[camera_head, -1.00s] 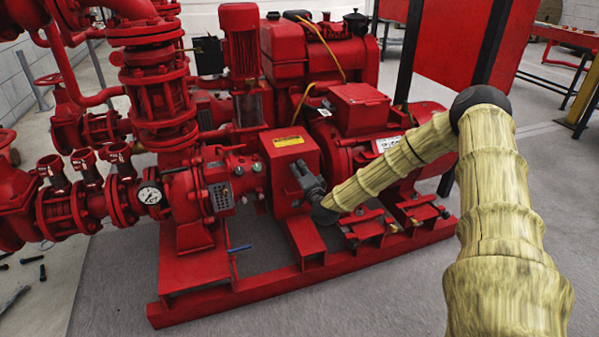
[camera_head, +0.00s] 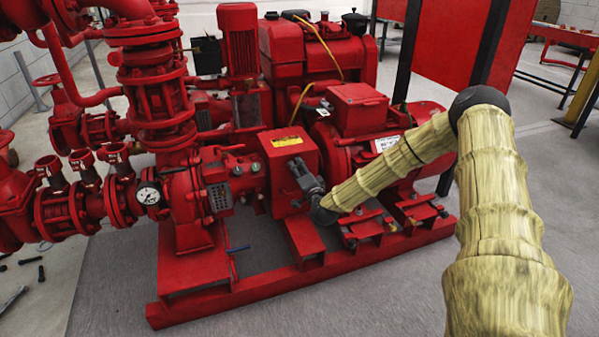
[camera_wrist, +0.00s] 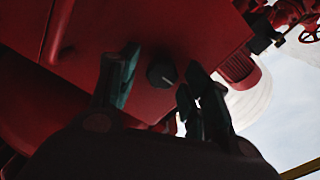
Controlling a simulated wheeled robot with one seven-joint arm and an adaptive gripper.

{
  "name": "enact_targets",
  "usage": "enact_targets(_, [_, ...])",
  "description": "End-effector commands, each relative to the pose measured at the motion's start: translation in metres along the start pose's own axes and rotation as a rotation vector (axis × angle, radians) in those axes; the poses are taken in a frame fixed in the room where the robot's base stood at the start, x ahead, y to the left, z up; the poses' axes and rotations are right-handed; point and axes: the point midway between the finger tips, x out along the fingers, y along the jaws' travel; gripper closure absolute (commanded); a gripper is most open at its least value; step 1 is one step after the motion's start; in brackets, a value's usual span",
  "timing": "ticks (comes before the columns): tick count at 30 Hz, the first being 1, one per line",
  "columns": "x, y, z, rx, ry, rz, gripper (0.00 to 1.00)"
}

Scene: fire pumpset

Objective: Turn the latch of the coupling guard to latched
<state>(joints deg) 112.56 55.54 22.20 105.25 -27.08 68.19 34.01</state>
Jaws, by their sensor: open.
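The coupling guard (camera_head: 287,150) is a red box with a yellow label on top, in the middle of the pumpset. Its red face (camera_wrist: 165,45) fills much of the wrist view. On that face is a small dark round knob with a pale mark, the latch (camera_wrist: 162,73). My gripper (camera_wrist: 160,82) is open, one finger on each side of the latch; I cannot tell whether either touches it. In the head view my gripper (camera_head: 302,175) is at the guard's right front side and hides the latch there.
A red base frame (camera_head: 330,268) runs under the pumpset. Red pipes and valves with a pressure gauge (camera_head: 149,195) stand at left. A red motor housing (camera_head: 360,108) is close behind my forearm.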

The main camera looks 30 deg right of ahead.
Motion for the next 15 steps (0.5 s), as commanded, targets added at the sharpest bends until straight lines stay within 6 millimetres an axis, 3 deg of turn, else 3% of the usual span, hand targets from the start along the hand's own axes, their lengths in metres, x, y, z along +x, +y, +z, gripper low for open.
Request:
enact_targets(5, [-0.011,0.000,-0.001,0.001,0.001,0.000,0.52])
enact_targets(15, [-0.070,0.000,-0.001,0.003,0.000,0.001,0.52])
